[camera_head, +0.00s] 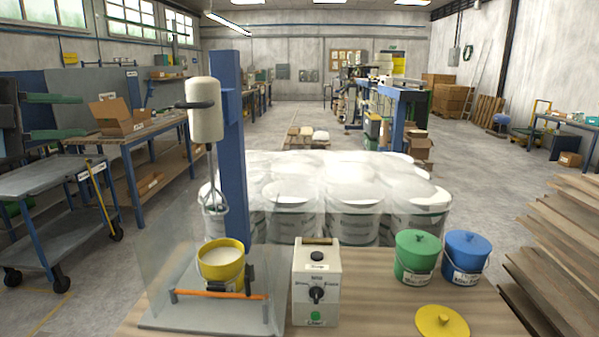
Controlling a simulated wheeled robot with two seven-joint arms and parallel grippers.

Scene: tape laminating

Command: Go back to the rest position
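My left gripper (70,116) comes in at the left edge. Its two greenish fingers are spread apart with nothing between them. My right gripper is not in view. On the wooden worktable (385,300) ahead, a yellow bucket (221,263) with whitish content stands behind a clear guard (170,270), on a grey base. A mixer (206,110) on a blue column (233,150) hangs above the bucket, its whisk (213,190) near the bucket's top. A white control box (316,280) with a knob and green button stands to the right.
A green lidded bucket (417,257) and a blue lidded bucket (465,258) stand right on the table. A yellow lid (441,322) lies at the front. White buckets (355,220) under clear wrap stand behind. Stacked boards (565,250) are at right, a cart (45,178) at left.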

